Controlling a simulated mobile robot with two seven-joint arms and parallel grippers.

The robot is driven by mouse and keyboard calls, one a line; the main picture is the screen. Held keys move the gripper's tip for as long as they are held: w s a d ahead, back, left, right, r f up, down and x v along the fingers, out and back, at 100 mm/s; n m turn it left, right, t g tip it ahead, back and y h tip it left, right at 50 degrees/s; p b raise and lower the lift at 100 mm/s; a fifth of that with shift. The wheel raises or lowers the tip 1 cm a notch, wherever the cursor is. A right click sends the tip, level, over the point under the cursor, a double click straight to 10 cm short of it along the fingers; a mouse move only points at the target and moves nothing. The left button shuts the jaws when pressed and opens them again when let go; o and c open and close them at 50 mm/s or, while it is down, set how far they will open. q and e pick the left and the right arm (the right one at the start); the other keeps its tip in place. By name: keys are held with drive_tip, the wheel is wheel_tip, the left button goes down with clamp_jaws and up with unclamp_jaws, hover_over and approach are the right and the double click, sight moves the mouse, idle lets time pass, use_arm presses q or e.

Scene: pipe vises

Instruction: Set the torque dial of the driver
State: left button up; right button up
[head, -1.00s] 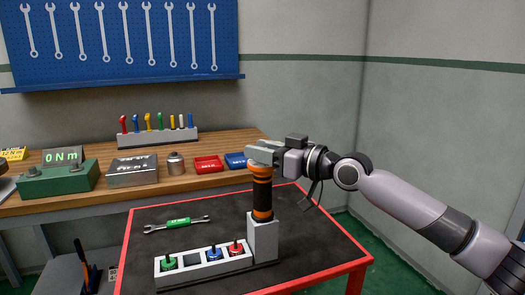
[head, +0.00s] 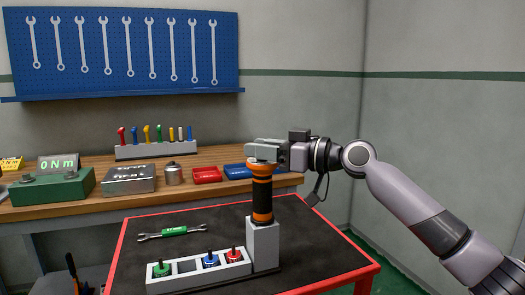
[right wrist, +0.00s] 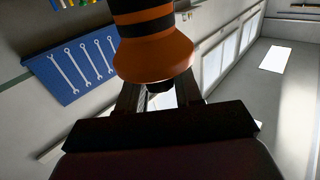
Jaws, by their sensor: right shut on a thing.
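The driver (head: 262,203) is a black cylinder with orange bands. It stands upright in a light grey block (head: 263,246) at the right end of a white socket tray. My right gripper (head: 262,152) comes in level from the right and is shut on the driver's top end, where the dial seems to be. The fingers hide that end and any dial marks. In the right wrist view the driver's orange flared end (right wrist: 155,58) sits between the fingers. My left gripper is not in view.
The white tray (head: 190,281) holds green, blue and red sockets. A green-marked wrench (head: 172,232) lies on the red-edged black table (head: 325,245). Behind, a wooden bench (head: 100,209) carries a green tester reading 0 Nm (head: 52,188), a metal box (head: 128,180) and red and blue trays.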

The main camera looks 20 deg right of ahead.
drive_tip(key=o, duration=0.9)
drive_tip(key=shift+o, duration=0.2)
drive_tip(key=v, duration=0.7)
drive_tip(key=shift+b, duration=0.45)
